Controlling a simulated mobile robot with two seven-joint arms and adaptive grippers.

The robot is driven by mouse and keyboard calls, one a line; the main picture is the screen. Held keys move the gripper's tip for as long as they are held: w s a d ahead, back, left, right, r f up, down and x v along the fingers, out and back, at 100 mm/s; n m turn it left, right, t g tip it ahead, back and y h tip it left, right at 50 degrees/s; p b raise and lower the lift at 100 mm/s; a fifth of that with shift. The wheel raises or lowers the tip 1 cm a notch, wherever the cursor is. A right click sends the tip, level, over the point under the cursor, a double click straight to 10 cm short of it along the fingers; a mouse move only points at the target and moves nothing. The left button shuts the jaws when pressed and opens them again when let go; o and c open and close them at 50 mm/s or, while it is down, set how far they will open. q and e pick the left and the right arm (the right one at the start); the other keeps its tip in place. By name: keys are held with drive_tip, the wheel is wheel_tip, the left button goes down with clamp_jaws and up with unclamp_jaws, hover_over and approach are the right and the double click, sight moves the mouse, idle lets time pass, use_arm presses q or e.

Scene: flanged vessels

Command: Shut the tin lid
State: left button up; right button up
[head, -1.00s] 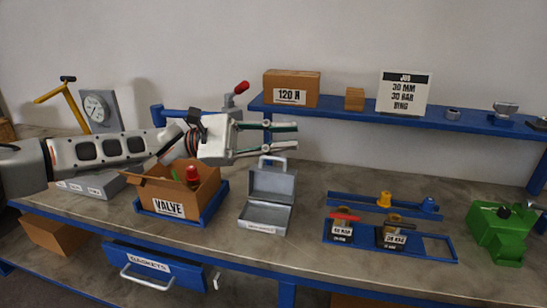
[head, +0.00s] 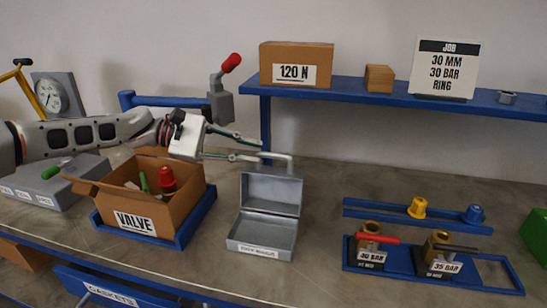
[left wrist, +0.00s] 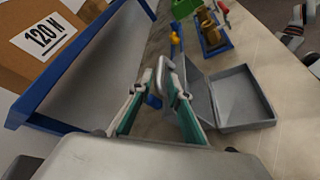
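The tin (head: 262,232) is a small grey metal box on the bench with a label on its front. The tin's open tray (left wrist: 242,98) lies to the right there.
A cardboard VALVE box (head: 160,208) on a blue tray stands left of the tin. A blue shelf (head: 380,95) runs behind with a 120 N box (head: 296,65). A blue rack (head: 400,262) with valves is to the right. Bench between is clear.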

sight(267, 153)
use_arm(q)
drive_tip(key=x, duration=0.6)
drive_tip(key=shift+d, duration=0.15)
clamp_jaws()
